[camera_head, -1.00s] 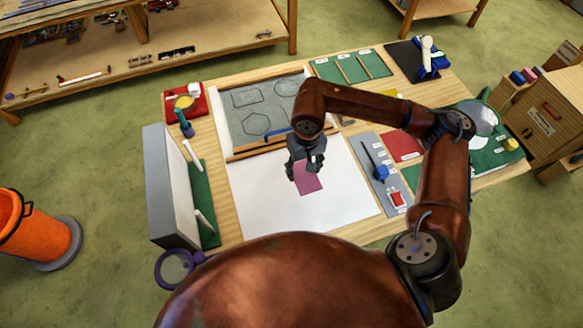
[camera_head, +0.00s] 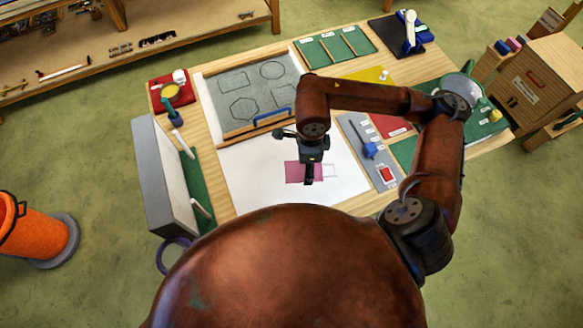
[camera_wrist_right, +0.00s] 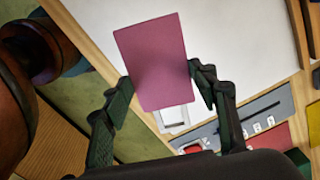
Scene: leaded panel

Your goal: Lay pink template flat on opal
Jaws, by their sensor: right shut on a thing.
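The pink template (camera_head: 299,172) is a flat pink rectangle. My right gripper (camera_head: 309,172) is shut on it above the white sheet. In the right wrist view the template (camera_wrist_right: 155,62) sits between the two fingertips (camera_wrist_right: 160,82), its broad face toward the camera. A pale white rectangle, apparently the opal (camera_head: 331,171), shows just right of the template on the white sheet. In the wrist view the opal (camera_wrist_right: 173,117) is partly hidden behind the template. I cannot tell whether the template touches it. My left gripper is not in view.
The white sheet (camera_head: 260,190) is otherwise clear. A grey board with drawn shapes (camera_head: 225,100) and a blue handle (camera_head: 272,116) lie behind it. A grey tool tray (camera_head: 352,128) is on the right. A tall grey block (camera_head: 160,175) stands on the left.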

